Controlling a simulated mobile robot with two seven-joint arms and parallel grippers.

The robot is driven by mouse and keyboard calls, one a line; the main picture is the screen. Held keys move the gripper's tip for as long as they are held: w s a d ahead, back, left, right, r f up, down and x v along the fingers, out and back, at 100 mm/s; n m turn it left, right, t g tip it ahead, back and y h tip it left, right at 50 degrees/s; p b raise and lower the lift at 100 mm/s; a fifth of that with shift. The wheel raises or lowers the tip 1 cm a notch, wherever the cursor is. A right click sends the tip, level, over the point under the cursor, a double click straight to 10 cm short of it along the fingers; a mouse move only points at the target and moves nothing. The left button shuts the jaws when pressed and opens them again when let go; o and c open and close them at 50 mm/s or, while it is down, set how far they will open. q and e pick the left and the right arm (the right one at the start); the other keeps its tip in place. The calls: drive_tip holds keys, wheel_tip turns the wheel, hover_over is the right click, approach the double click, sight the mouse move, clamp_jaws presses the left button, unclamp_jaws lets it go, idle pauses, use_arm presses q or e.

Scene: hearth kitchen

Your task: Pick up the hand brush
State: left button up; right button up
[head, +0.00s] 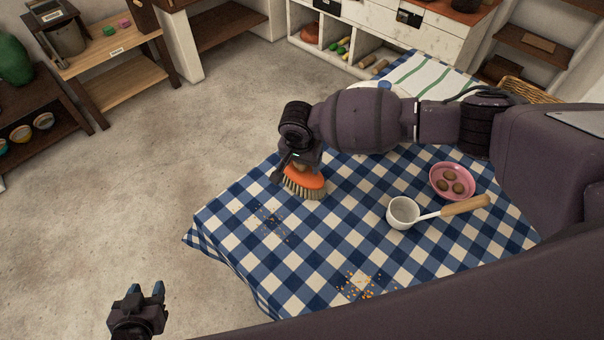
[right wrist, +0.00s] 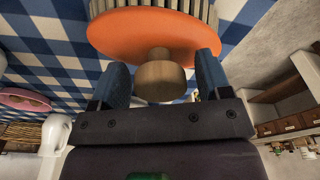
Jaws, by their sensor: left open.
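The hand brush (head: 304,180) has an orange back, pale bristles and a wooden knob. It rests bristles down on the blue checked tablecloth, near the table's far left edge. In the right wrist view the orange back (right wrist: 150,35) and the round knob (right wrist: 160,77) are close. My right gripper (right wrist: 164,80) is over the brush, its two blue fingers on either side of the knob. A gap shows between knob and fingers, clearest on the right, so it looks open. My left gripper (head: 146,291) is open and empty, left of the table.
Crumbs lie on the tablecloth (head: 325,250), a dark patch near the brush and orange bits (head: 358,287) at the near edge. A white ladle (head: 403,212) with a wooden handle and a pink bowl (head: 452,167) holding brown round items stand to the right.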

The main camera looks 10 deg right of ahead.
drive_tip(key=c, duration=1.2)
use_arm(q)
drive_tip(key=shift+s+f, duration=0.1)
drive_tip(key=shift+s, duration=0.2)
use_arm(e)
drive_tip(key=shift+o, duration=0.2)
drive_tip(key=shift+r, duration=0.1)
use_arm(q)
drive_tip(key=shift+w+r+p, duration=0.15)
drive_tip(key=shift+r+p, duration=0.8)
drive_tip(key=shift+r, duration=0.15)
use_arm(e)
wheel_tip(320, 180, up, 20)
